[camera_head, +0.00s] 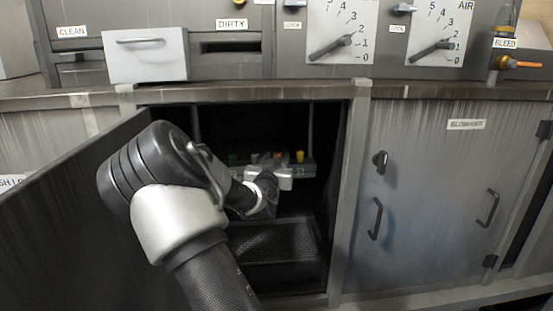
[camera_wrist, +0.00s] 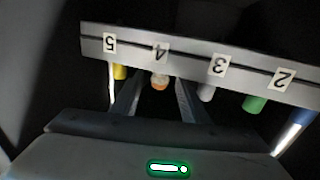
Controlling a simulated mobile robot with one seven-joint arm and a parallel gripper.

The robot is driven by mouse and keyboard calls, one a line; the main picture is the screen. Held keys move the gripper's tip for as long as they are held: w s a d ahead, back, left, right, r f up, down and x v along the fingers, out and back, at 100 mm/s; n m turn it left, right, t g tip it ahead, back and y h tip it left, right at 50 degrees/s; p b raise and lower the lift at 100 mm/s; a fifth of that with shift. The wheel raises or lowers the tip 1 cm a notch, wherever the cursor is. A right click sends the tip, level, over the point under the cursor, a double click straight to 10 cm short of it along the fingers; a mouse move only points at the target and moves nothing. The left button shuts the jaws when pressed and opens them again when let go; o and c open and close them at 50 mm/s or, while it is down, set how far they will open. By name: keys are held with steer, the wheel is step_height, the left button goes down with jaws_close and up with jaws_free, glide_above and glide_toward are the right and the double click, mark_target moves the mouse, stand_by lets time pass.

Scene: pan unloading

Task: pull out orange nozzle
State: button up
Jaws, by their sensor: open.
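The orange nozzle (camera_wrist: 159,83) hangs from a grey rail (camera_wrist: 190,54) by the label 4 in the wrist view. The labels appear upside down there. My gripper (camera_wrist: 158,97) is open, with one finger on each side of the orange nozzle as seen in that view. I cannot tell whether the fingers touch it. In the head view my gripper (camera_head: 270,178) reaches into the dark open cabinet, in front of the rail. The orange nozzle is small and partly hidden there.
A yellow nozzle (camera_wrist: 120,71) and a grey one (camera_wrist: 206,93) flank the orange one closely. A green nozzle (camera_wrist: 255,104) is further right. The open cabinet door (camera_head: 70,215) stands left of my arm. A perforated tray (camera_head: 270,243) lies low inside the cabinet.

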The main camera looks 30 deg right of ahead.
steer(key=shift+w+d, duration=0.1)
steer(key=shift+w, duration=0.05)
steer(key=shift+c, duration=0.2)
jaws_close()
steer(key=c, duration=0.8)
jaws_free()
jaws_close()
steer(key=shift+r, duration=0.7)
steer(key=shift+r+p, duration=0.95)
steer(key=shift+r, duration=1.3)
